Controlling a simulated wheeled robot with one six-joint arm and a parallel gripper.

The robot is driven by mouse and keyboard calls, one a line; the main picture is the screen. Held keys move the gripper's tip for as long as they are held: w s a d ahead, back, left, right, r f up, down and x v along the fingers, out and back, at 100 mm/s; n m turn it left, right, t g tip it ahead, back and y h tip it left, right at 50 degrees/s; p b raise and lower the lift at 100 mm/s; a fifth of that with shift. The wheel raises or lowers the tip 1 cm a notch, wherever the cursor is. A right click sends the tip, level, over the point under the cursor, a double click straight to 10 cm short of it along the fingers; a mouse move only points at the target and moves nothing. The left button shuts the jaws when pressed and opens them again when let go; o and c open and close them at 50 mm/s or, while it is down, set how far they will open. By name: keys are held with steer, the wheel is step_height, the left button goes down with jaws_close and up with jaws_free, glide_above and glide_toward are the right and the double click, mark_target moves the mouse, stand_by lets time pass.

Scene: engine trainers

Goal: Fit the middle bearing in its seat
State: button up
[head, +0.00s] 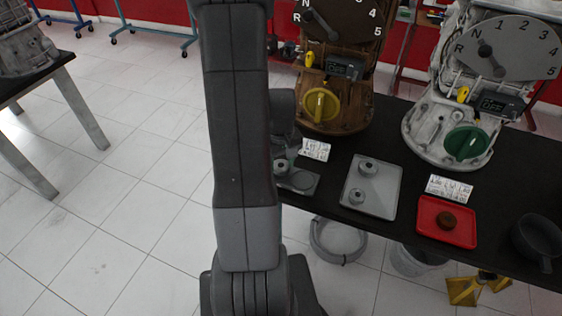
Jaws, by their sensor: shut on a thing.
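A grey tray (384,209) on the black bench holds two round grey bearing-like parts, one at the back (368,165) and one at the front (356,195). Another grey plate (312,187), partly behind my arm, bears a small ring part (281,167) and a flat round spot. I cannot tell which part is the middle bearing. Its seat cannot be made out.
A brown engine trainer (340,115) with a yellow knob and a grey one (425,135) with a green knob stand at the back. A black pan (538,238) stands at right. White tiled floor (130,210) is open at left.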

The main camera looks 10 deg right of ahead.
steer(key=shift+f+b, duration=0.6)
steer(key=shift+f, duration=0.15)
stand_by(0.4)
steer(key=o, duration=1.2)
steer(key=shift+c, duration=0.2)
step_height(320, 180, up, 14)
steer(key=shift+f, duration=0.2)
step_height(320, 180, down, 14)
steer(key=shift+r, duration=0.35)
